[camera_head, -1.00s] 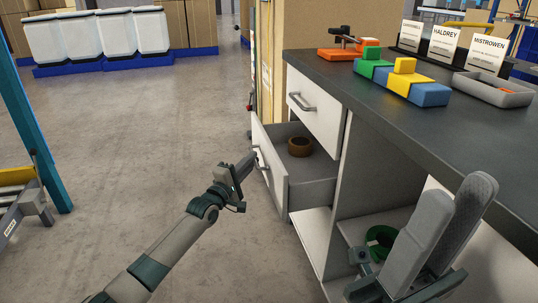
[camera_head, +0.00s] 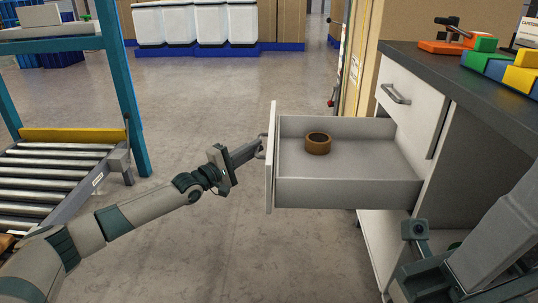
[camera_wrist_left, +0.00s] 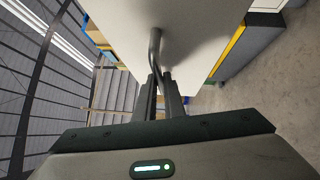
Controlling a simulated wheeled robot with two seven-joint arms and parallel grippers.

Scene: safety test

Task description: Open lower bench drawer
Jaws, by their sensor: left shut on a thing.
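The lower bench drawer (camera_head: 345,192) stands pulled well out of the white bench cabinet, its front panel facing left. A brown ring-shaped roll (camera_head: 317,143) lies inside it. My left gripper (camera_head: 256,150) is shut on the drawer's handle (camera_head: 262,146) at the outer face of the front panel. In the left wrist view the two fingers (camera_wrist_left: 160,92) close around the grey bar handle (camera_wrist_left: 155,48). Part of my right arm shows at the lower right; its fingertips are not clearly visible.
The upper drawer (camera_head: 408,100) is closed. The dark benchtop (camera_head: 450,75) carries coloured blocks (camera_head: 510,70) and an orange tool holder (camera_head: 447,46). A roller conveyor (camera_head: 55,170) with a blue post (camera_head: 122,90) stands at left. The floor between is clear.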

